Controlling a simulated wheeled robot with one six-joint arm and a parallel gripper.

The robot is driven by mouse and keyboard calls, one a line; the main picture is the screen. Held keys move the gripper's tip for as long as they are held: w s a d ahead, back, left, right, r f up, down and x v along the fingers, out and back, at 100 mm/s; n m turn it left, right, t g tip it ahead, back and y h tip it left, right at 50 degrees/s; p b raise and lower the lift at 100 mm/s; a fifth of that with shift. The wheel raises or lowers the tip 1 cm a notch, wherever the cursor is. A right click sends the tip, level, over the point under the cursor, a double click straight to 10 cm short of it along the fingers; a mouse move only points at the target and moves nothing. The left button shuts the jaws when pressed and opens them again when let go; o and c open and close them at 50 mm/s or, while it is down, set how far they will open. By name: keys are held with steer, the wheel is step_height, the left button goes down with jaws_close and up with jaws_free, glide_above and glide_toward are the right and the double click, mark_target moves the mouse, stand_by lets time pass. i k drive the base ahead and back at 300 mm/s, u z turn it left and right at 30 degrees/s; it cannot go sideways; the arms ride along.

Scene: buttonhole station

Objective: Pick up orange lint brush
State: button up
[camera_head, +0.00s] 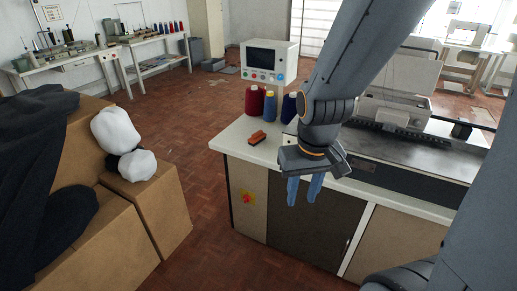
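The orange lint brush (257,138) lies on the white worktop, near its left front corner, in front of the thread cones. It is small, orange with a dark part. My gripper (304,194) hangs to the right of the brush and nearer to me, pointing down by the front edge of the station. Its two blue fingers are apart with a gap between them, and nothing shows in it. The brush is in plain view and not touched by my gripper.
Dark red, blue and navy thread cones (270,106) stand behind the brush, below a control panel (269,62). A sewing machine (392,104) fills the station's right side. Cardboard boxes (160,205) with white bundles and dark cloth stand at left. The floor between is clear.

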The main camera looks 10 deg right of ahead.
mark_target(257, 137)
steer(key=u, duration=0.25)
steer(key=i, duration=1.25)
steer(key=z, duration=0.05)
